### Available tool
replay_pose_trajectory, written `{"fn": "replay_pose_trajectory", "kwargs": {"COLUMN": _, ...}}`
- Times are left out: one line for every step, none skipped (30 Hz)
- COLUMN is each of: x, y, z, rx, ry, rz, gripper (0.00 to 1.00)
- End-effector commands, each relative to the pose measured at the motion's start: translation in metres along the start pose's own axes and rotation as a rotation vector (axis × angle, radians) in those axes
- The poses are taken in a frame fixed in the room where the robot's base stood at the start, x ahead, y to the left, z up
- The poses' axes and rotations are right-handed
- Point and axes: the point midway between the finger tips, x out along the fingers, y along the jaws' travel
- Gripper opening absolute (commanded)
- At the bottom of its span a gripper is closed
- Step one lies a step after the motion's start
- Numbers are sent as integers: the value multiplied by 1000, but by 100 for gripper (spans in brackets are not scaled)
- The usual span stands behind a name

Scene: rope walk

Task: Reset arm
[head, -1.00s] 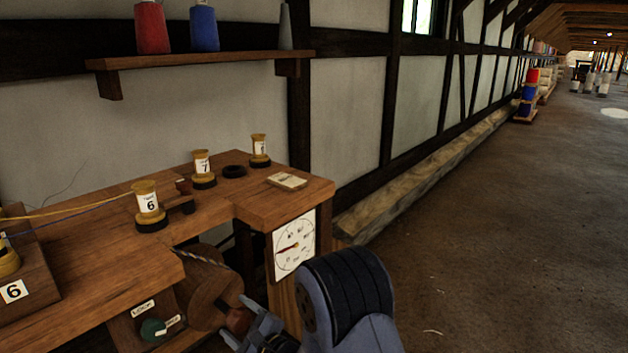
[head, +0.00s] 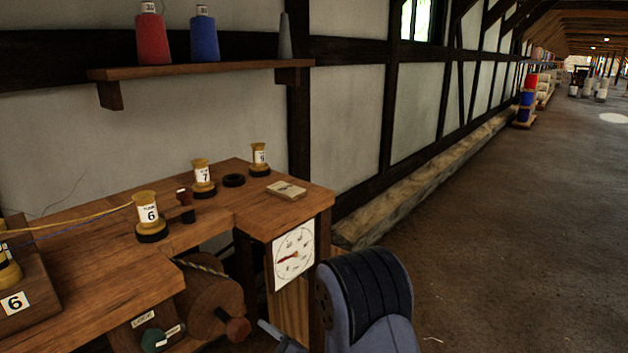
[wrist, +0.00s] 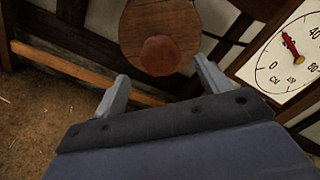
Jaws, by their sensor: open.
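My gripper (wrist: 162,75) is open and empty in the wrist view, with its two pale blue fingers apart. A round wooden drum (wrist: 175,25) with a reddish-brown knob (wrist: 160,55) shows beyond and between the fingers; I see no contact. In the head view, the drum (head: 208,297) sits under the bench with its knob (head: 238,329) facing out. One finger of my gripper shows just right of the knob at the lower edge. The rest of the gripper is hidden behind my arm.
The wooden bench (head: 110,268) carries several yellow spools, including one marked 6 (head: 148,212), a black ring (head: 233,180) and a small block (head: 286,189). A dial (head: 294,254) hangs on its front. A shelf (head: 200,70) holds cones above. The floor at right is open.

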Motion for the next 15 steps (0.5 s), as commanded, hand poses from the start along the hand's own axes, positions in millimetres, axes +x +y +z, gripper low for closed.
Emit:
{"fn": "replay_pose_trajectory", "kwargs": {"x": -11, "y": -2, "z": 0, "rx": 2, "ry": 4, "rz": -1, "gripper": 72}}
{"fn": "replay_pose_trajectory", "kwargs": {"x": -17, "y": -1, "z": 0, "rx": 1, "ry": 5, "rz": -1, "gripper": 72}}
{"fn": "replay_pose_trajectory", "kwargs": {"x": -25, "y": -1, "z": 0, "rx": 2, "ry": 5, "rz": -1, "gripper": 72}}
{"fn": "replay_pose_trajectory", "kwargs": {"x": -31, "y": -1, "z": 0, "rx": 2, "ry": 5, "rz": -1, "gripper": 72}}
{"fn": "replay_pose_trajectory", "kwargs": {"x": -37, "y": -1, "z": 0, "rx": 3, "ry": 5, "rz": -1, "gripper": 72}}
{"fn": "replay_pose_trajectory", "kwargs": {"x": -25, "y": 1, "z": 0, "rx": -3, "ry": -4, "rz": -1, "gripper": 72}}
{"fn": "replay_pose_trajectory", "kwargs": {"x": -17, "y": 1, "z": 0, "rx": -3, "ry": -6, "rz": 0, "gripper": 72}}
{"fn": "replay_pose_trajectory", "kwargs": {"x": -11, "y": 1, "z": 0, "rx": -4, "ry": -6, "rz": -1, "gripper": 72}}
{"fn": "replay_pose_trajectory", "kwargs": {"x": -3, "y": 1, "z": 1, "rx": -3, "ry": -6, "rz": 0, "gripper": 72}}
{"fn": "replay_pose_trajectory", "kwargs": {"x": 3, "y": 1, "z": 0, "rx": -3, "ry": -6, "rz": -1, "gripper": 72}}
{"fn": "replay_pose_trajectory", "kwargs": {"x": 9, "y": 2, "z": 0, "rx": -3, "ry": -5, "rz": 0, "gripper": 72}}
{"fn": "replay_pose_trajectory", "kwargs": {"x": 18, "y": 2, "z": 0, "rx": -2, "ry": -5, "rz": 0, "gripper": 72}}
{"fn": "replay_pose_trajectory", "kwargs": {"x": 23, "y": 1, "z": 0, "rx": -3, "ry": -4, "rz": -1, "gripper": 72}}
{"fn": "replay_pose_trajectory", "kwargs": {"x": 29, "y": 2, "z": 0, "rx": -3, "ry": -4, "rz": 0, "gripper": 72}}
{"fn": "replay_pose_trajectory", "kwargs": {"x": 38, "y": 2, "z": 0, "rx": -3, "ry": -5, "rz": 0, "gripper": 72}}
